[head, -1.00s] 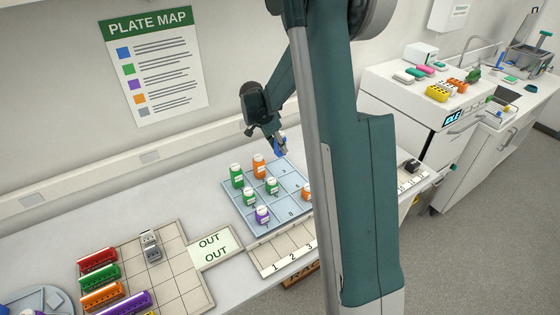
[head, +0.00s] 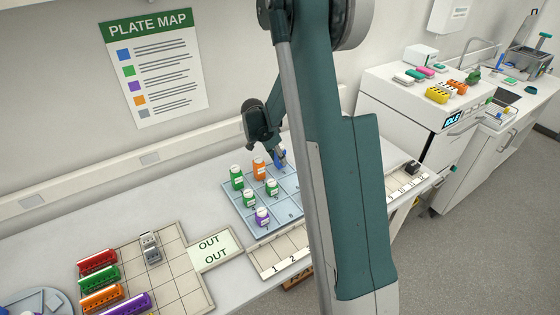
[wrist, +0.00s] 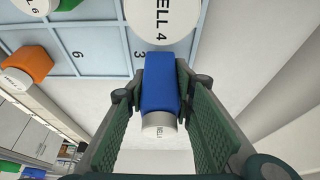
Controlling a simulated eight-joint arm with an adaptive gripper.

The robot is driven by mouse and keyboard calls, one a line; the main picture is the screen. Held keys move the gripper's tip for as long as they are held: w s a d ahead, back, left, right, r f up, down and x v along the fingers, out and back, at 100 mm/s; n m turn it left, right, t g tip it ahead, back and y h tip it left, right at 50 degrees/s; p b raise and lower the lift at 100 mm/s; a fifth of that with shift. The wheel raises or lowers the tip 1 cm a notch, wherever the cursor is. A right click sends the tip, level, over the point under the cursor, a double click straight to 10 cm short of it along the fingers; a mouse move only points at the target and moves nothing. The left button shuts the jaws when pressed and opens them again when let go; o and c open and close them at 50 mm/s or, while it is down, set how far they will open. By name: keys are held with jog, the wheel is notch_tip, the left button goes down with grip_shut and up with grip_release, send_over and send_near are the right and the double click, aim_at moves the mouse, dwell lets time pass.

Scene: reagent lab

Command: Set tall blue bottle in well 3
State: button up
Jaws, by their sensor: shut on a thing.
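The tall blue bottle (wrist: 160,85) with a pale cap is between the two jaws of my gripper (wrist: 158,110) in the wrist view. My gripper is shut on it. In the head view the blue bottle (head: 281,156) hangs under my gripper (head: 279,150), at the back right of the light blue well plate (head: 288,186). In the wrist view the number 3 shows on the plate (wrist: 100,38) right beside the bottle. Whether the bottle touches the plate cannot be told. My arm hides the plate's right side in the head view.
An orange bottle (head: 259,168) stands just left of the blue one. Green bottles (head: 236,177) and a purple bottle (head: 262,216) stand on the plate too. In the wrist view a large white cap (wrist: 160,18) is close above the blue bottle. A numbered rack (head: 280,256) lies in front.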

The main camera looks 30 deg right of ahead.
jog(key=shift+f, duration=0.7)
jog(key=shift+f, duration=0.2)
jog(key=o, duration=0.9)
jog(key=shift+r, duration=0.2)
jog(key=shift+r, duration=0.1)
jog(key=v, duration=1.2)
jog(key=shift+a, duration=0.1)
